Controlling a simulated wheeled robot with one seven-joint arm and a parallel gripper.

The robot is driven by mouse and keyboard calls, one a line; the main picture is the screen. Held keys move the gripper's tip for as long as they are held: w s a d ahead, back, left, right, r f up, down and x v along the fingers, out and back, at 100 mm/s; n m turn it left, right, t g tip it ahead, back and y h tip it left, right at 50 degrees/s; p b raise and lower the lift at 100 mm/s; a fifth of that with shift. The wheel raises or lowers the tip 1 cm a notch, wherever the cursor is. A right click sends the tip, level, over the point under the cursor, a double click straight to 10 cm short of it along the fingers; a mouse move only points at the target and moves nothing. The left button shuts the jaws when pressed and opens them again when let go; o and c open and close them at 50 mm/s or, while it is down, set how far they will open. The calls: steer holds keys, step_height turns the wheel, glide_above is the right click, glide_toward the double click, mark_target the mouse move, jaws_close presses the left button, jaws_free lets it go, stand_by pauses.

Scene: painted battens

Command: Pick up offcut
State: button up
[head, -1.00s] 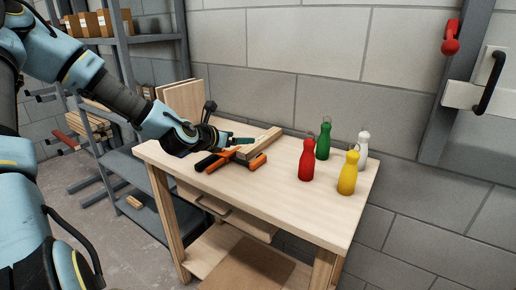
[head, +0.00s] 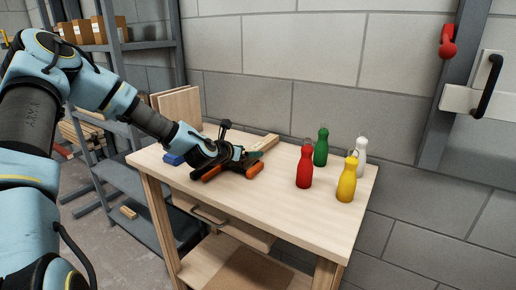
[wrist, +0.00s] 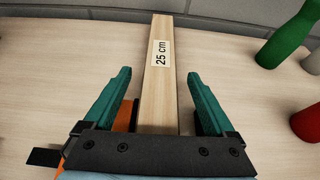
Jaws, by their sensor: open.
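The offcut, a bare wooden piece (head: 268,142) with a "25 cm" label, lies on the workbench (head: 280,197). In the wrist view the offcut (wrist: 158,85) runs away from me toward the wall. My gripper (head: 245,156) is over its near end. In the wrist view my gripper (wrist: 159,75) is open, with one teal finger on each side of the offcut and a gap on both sides. The near end of the offcut is hidden behind the gripper body.
An orange-and-black clamp-like tool (head: 254,170) lies beside and below my gripper. A blue object (head: 172,158) is at the bench's left. Red (head: 304,168), green (head: 321,148), yellow (head: 347,180) and white (head: 361,154) bottles stand to the right. The bench front is clear.

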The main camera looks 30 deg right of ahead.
steer(key=shift+x, duration=1.3)
steer(key=shift+c, duration=0.3)
jaws_close()
